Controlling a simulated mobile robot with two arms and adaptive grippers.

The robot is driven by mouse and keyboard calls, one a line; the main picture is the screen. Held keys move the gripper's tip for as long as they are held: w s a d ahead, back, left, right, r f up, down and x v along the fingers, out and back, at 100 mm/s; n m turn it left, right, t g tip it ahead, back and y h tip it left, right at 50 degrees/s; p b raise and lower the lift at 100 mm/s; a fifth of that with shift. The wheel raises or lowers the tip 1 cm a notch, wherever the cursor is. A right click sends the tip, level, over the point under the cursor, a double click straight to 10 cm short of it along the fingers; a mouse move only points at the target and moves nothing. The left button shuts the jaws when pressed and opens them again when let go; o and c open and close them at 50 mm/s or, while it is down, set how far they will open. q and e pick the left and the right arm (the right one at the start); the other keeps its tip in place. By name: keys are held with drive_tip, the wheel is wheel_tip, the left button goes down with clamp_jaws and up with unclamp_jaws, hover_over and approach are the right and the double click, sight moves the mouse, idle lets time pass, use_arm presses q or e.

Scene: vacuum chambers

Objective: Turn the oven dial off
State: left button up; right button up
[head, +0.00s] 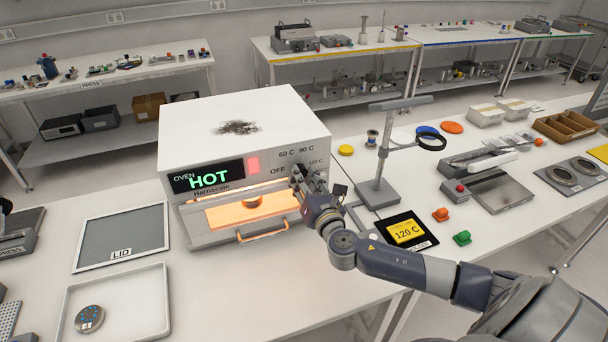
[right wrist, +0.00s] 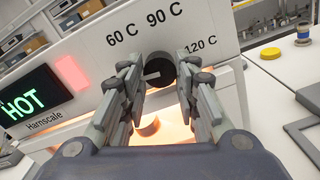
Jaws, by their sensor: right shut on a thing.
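The white oven (head: 245,125) stands on the bench with a green HOT display (head: 207,179) and a red lamp (head: 253,165). Its front window glows orange. The dark round dial (right wrist: 160,70) is on the oven's front, among the labels 60 C, 90 C and 120 C; OFF (head: 277,170) shows in the head view. A pale pointer mark on the dial points left in the right wrist view. My right gripper (head: 300,177) is at the dial, its two fingers on either side, shut on it. In the head view the gripper mostly hides the dial. My left gripper is not in view.
The oven's handle (head: 262,232) is below the dial. A lid (head: 120,237) and a white tray (head: 118,305) lie at left.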

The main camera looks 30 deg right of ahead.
drive_tip(key=shift+d+r+n, duration=0.1)
drive_tip(key=shift+r+n, duration=0.05)
drive_tip(key=shift+n, duration=0.45)
drive_tip(key=shift+p, duration=0.3)
drive_tip(key=o, duration=1.1)
drive_tip(key=shift+w, duration=0.1)
drive_tip(key=shift+c, duration=0.2)
drive_tip(key=v, duration=1.2)
